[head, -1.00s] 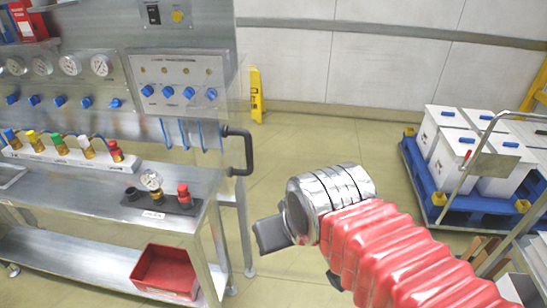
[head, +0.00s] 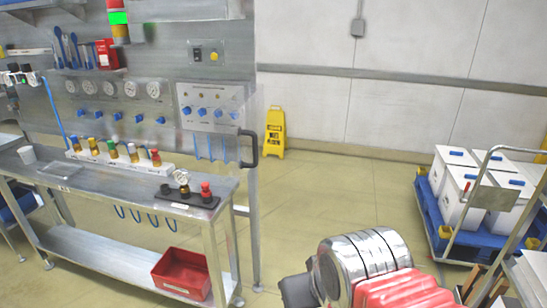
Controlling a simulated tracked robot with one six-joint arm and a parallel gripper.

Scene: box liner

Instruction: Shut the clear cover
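A faint see-through cover (head: 244,105) shows beside the panel of blue knobs (head: 208,107), at the right end of the workbench. A black handle (head: 248,148) stands out at its right edge. How far the cover stands open is hard to tell. My gripper (head: 298,290) shows as a dark grey part at the bottom, below and right of the handle and well apart from it. My chrome wrist and red sleeve hide much of it, and its fingertips are not clear.
The metal workbench (head: 110,190) carries coloured valves and a gauge block (head: 190,193); a red bin (head: 183,272) sits on its lower shelf. A yellow floor sign (head: 274,132) stands by the wall. White boxes (head: 460,190) on a blue pallet and a cart are right. Floor between is free.

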